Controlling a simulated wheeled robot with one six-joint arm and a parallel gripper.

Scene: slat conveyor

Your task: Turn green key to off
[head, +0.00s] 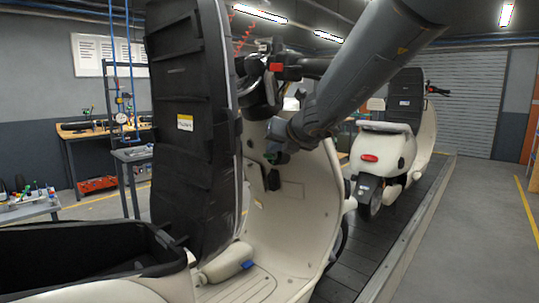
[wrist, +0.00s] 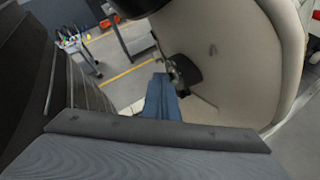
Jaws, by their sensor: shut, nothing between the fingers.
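The green key (head: 271,157) shows as a small green patch on the inner side of the cream scooter's front shield (head: 305,190) in the head view. My gripper's narrow blue-grey fingers (wrist: 160,84) are together and empty in the wrist view. Their tips are close beside a black lock part (wrist: 184,74) on the cream panel. I cannot tell whether they touch it. In the head view the end of my arm partly covers the area around the key, and the key's angle is too small to read.
The raised black seat underside (head: 190,125) stands close to the left of the key. The handlebar (head: 290,68) is above it. Another cream scooter (head: 385,150) stands further along the slat conveyor (head: 375,240). A workbench (head: 100,135) is at the back left.

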